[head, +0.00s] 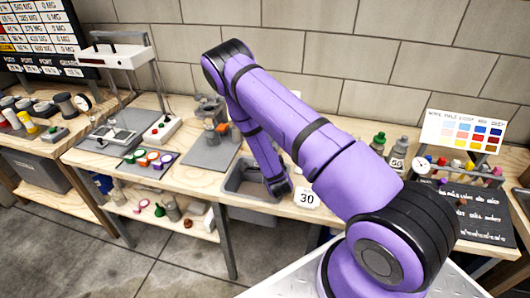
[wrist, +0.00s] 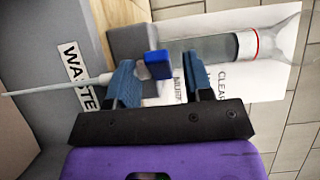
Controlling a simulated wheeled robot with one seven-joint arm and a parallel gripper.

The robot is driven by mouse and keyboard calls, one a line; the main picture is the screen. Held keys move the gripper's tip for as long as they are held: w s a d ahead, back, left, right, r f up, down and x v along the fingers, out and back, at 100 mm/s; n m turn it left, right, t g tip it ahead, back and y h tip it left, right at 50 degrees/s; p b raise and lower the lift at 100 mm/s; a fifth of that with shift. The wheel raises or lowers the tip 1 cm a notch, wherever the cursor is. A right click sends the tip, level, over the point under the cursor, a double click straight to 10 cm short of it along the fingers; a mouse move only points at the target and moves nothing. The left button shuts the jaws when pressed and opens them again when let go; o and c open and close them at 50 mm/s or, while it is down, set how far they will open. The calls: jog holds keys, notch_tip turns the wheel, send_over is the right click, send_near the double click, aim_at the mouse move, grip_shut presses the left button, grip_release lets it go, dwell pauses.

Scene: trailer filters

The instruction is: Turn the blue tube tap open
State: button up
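In the wrist view, the blue tap (wrist: 158,65) is a small block on a glass tube (wrist: 205,48) that runs sideways across the picture. A thin pale tip (wrist: 55,86) points left from the tube, and a red ring circles its right part. My gripper (wrist: 160,72) is open, with one dark blue finger on each side of the tap and gaps between. I cannot tell whether the fingers reach as far as the tap in depth. In the head view, my gripper (head: 278,190) is low over the bench by the grey basin (head: 230,187); my arm hides the tap.
In the wrist view, a grey surface labelled WASTE (wrist: 78,75) lies left, and a white printed card (wrist: 235,80) is behind the tube. In the head view, a card marked 30 (head: 306,198) stands right of my gripper, and bottles (head: 397,155) stand farther right.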

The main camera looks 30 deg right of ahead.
jog(key=v, duration=1)
jog(key=shift+s, duration=0.35)
jog(key=shift+a, duration=0.1)
